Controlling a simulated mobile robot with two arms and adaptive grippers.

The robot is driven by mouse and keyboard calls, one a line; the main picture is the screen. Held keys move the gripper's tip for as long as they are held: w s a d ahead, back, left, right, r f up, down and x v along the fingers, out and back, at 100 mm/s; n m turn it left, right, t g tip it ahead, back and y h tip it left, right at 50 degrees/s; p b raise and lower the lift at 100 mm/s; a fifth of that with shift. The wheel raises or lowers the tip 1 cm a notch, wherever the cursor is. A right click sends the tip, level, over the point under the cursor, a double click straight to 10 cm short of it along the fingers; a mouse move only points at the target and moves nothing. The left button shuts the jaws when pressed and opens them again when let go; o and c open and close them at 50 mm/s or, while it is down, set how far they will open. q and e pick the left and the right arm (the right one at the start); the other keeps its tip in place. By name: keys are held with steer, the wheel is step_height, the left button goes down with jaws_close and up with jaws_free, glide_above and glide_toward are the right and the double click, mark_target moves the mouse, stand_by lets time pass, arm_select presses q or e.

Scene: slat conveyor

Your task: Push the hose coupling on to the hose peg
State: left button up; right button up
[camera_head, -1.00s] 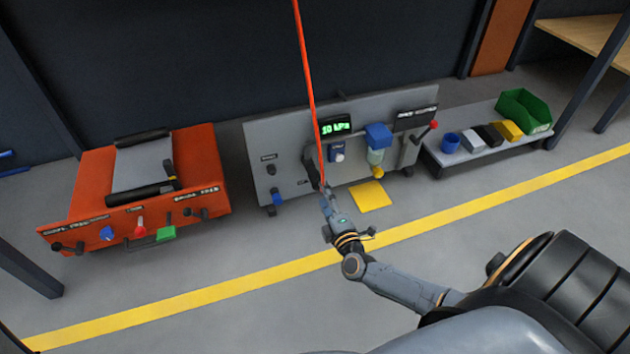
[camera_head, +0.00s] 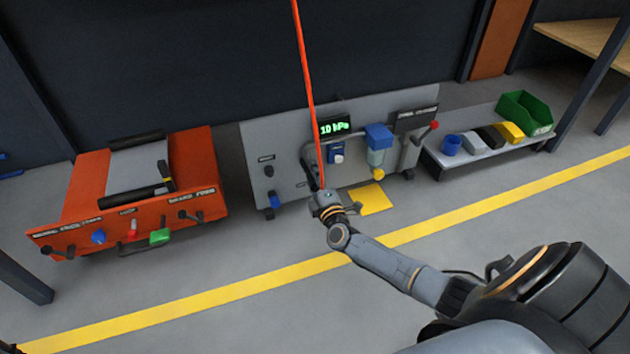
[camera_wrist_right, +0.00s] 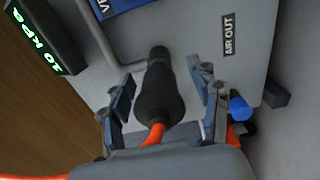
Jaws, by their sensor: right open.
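In the right wrist view the hose coupling (camera_wrist_right: 160,95) is a dark, tapered sleeve with a narrower nose pointing at the grey panel. The orange hose (camera_wrist_right: 153,134) leaves its near end. My right gripper (camera_wrist_right: 162,76) is open, with one finger on each side of the coupling and a visible gap on both sides. In the head view my right gripper (camera_head: 322,194) is low in front of the panel, where the orange hose (camera_head: 307,90) comes down. The hose peg cannot be made out, and I cannot tell whether the coupling sits on it. My left gripper is not in view.
The grey panel (camera_head: 285,150) carries a green pressure display (camera_head: 334,128), a blue-topped filter (camera_head: 379,137) and a red-tipped lever (camera_head: 434,125). An orange cart (camera_head: 195,165) stands left; a low bench (camera_head: 470,154) with blocks and a green bin (camera_head: 525,112) stands right.

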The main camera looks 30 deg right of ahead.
steer(key=shift+w+r, duration=0.1)
stand_by(0.7)
steer(key=shift+p, duration=0.5)
stand_by(0.5)
steer(key=shift+p, duration=0.4)
jaws_close()
